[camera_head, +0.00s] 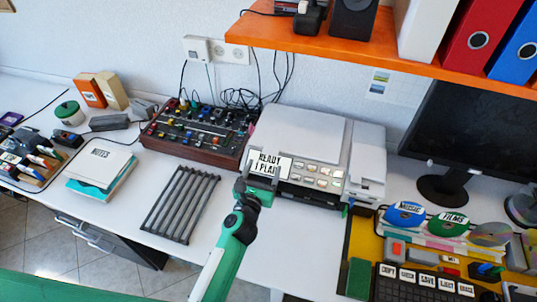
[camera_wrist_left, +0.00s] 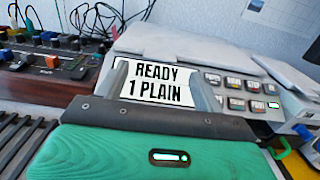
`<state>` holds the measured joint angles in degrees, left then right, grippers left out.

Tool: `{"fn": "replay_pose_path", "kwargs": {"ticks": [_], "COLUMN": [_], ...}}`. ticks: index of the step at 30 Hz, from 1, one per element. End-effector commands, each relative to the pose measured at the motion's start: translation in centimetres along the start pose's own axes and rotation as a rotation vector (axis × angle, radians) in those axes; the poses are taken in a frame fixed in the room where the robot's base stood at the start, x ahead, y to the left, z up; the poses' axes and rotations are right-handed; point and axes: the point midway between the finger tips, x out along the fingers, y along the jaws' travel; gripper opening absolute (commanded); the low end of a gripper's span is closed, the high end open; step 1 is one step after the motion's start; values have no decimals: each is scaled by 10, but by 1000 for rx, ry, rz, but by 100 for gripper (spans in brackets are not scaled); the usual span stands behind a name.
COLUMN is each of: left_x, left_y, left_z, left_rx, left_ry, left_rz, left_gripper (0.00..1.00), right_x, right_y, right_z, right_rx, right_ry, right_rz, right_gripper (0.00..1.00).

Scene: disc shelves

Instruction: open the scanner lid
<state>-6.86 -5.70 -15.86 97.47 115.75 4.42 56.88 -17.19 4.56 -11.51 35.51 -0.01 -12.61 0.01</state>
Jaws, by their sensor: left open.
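The scanner (camera_head: 305,140) is a white-grey machine at the back of the desk, below the orange shelf. Its lid (camera_head: 300,128) lies flat and looks closed. A display on its front reads "READY 1 PLAIN" (camera_head: 269,163), with a panel of buttons (camera_head: 317,176) to the right. My left gripper (camera_head: 255,186) is at the scanner's front left, just before the display. In the left wrist view the display (camera_wrist_left: 158,84) shows between the open, empty fingers, and the scanner buttons (camera_wrist_left: 240,90) are to the right. I cannot tell whether the fingers touch the scanner. My right gripper is not in view.
A mixer board (camera_head: 198,133) stands left of the scanner, with a dark rack (camera_head: 180,205) before it. The orange shelf (camera_head: 340,48) hangs above. A monitor (camera_head: 465,125) and keyboard (camera_head: 420,285) are at the right.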

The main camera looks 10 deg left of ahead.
Motion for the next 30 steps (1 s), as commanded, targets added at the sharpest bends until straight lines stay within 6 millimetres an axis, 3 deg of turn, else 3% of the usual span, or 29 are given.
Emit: {"fn": "replay_pose_path", "kwargs": {"ticks": [3,9,23,30], "left_x": [22,47,58,57], "left_y": [0,-1,0,0], "left_z": [2,1,0,0], "left_rx": [-2,0,0,0], "left_ry": [-2,-1,-1,-1], "left_rz": [-1,-1,-1,-1], "left_gripper": [69,69,69,24], "right_x": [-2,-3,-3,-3], "right_y": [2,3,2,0], "right_z": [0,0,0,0], "right_rx": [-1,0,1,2], "right_ry": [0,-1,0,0], "right_rz": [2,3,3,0], "right_gripper": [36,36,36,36]}}
